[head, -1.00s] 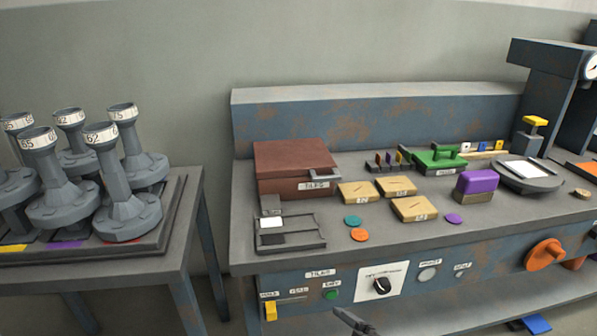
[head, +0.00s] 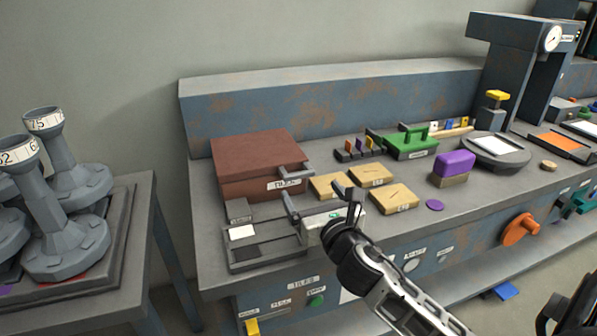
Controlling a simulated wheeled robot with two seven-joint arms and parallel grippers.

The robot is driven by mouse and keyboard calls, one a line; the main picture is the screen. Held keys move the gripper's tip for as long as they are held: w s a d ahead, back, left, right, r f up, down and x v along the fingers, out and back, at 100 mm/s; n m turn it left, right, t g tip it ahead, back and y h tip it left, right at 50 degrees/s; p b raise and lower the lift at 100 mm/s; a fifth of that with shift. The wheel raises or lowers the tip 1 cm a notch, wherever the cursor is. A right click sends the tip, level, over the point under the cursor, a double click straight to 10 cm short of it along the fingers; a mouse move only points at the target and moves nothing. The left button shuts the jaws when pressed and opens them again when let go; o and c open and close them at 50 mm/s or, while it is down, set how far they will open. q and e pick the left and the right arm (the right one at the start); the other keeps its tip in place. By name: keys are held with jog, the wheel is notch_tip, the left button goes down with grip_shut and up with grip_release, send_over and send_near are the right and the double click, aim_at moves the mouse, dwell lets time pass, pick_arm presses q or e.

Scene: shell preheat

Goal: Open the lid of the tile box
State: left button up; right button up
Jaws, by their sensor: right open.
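The tile box (head: 235,183) is a brown-red box with a label on its front, at the left end of the bench. Its lid (head: 258,150) is down. A grey handle (head: 295,172) sticks out at the lid's front right corner. My right gripper (head: 318,198) is open and empty, with its fingers spread just in front of the box, below and to the right of the handle. It looks apart from the handle. The gripper hides part of the bench edge and the discs seen there before. My left gripper is out of view.
A grey tray with a white tile (head: 242,232) lies left of the gripper. Tan blocks (head: 393,198), a purple block (head: 454,163) and a green holder (head: 412,145) stand to the right. Grey shells (head: 67,232) stand on a separate table at left.

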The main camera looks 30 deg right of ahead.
aim_at(300, 175)
jog(key=x, duration=0.8)
jog(key=shift+w, duration=0.4)
